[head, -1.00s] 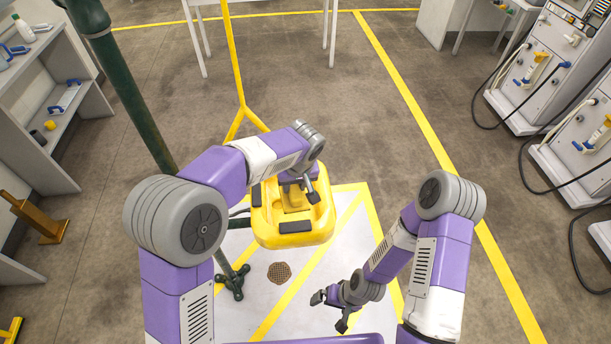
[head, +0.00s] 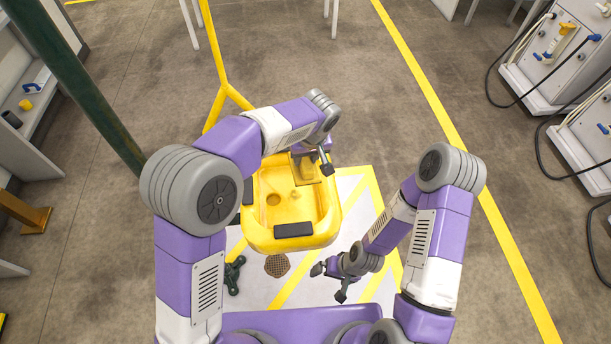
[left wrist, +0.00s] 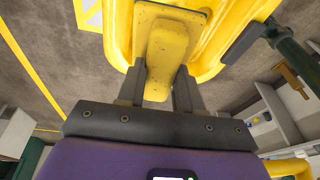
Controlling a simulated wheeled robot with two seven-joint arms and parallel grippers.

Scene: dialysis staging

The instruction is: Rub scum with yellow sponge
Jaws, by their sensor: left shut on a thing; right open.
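My left gripper (head: 314,164) is over the far right part of a yellow tray-like stand (head: 328,225). It is shut on a yellow speckled block, which I take to be the yellow sponge (left wrist: 170,52); the block shows between the two fingers in the left wrist view. In the head view the arm partly covers it. A round brown mottled patch (head: 277,266), likely the scum, lies on the white striped floor area below the stand's near edge, apart from the sponge. My right gripper (head: 329,282) is open and empty, right of the patch.
A dark green pole (head: 80,90) rises at the left, with a green foot (head: 234,275) near the patch. Shelves (head: 30,140) stand at far left and white machines (head: 560,65) with hoses at right. Grey floor between is open.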

